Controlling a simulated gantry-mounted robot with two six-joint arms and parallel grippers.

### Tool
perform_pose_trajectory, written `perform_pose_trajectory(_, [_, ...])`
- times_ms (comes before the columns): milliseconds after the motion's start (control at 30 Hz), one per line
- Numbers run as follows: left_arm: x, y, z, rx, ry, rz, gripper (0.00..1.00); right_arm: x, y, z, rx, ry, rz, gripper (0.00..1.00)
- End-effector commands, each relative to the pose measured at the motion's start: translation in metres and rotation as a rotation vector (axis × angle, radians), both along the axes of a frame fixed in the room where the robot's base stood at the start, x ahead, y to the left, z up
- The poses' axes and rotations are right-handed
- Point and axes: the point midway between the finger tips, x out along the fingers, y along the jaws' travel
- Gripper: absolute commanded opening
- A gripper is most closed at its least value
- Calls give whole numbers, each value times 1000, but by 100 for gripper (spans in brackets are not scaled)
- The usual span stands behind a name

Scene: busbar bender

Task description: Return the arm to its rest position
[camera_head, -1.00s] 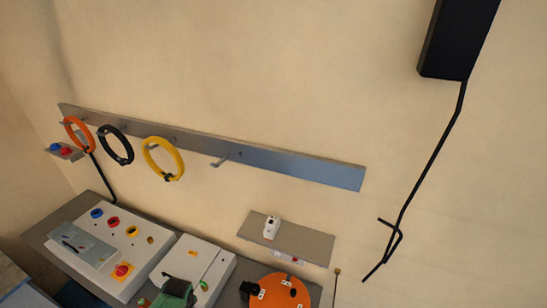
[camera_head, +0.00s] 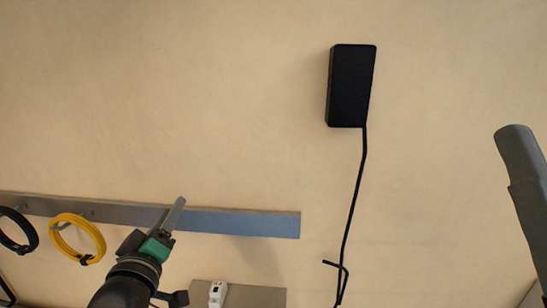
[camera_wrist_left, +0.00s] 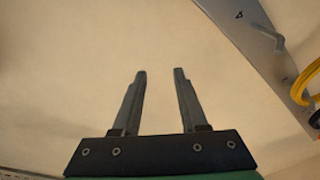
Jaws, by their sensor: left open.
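My left gripper (camera_head: 172,214) rises from the bottom of the head view, in front of the metal wall rail (camera_head: 255,224). In the left wrist view its two fingers (camera_wrist_left: 160,75) are apart, with only bare wall between and beyond them. It holds nothing. A grey rounded arm part of mine (camera_head: 525,165) stands at the right edge of the head view. No right gripper fingers show.
A yellow ring (camera_head: 78,240) and a black ring (camera_head: 14,230) hang on the rail at left. A black box (camera_head: 350,86) with a hanging cable (camera_head: 353,200) is on the wall. A small shelf (camera_head: 255,297) with a white device (camera_head: 217,293) is below.

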Motion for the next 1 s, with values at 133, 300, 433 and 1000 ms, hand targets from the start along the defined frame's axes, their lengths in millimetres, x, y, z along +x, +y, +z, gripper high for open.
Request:
perform_pose_trajectory(133, [-78,-20,108,160,-315,-18,42,0,0,0,0,0,0,50])
perform_pose_trajectory(300, [-188,-25,189,375,-637,60,42,0,0,0,0,0,0,50])
perform_pose_trajectory(433, [-240,-27,213,563,-762,162,42,0,0,0,0,0,0,50])
perform_pose_trajectory(1000, [-236,-27,212,679,-743,214,42,0,0,0,0,0,0,50])
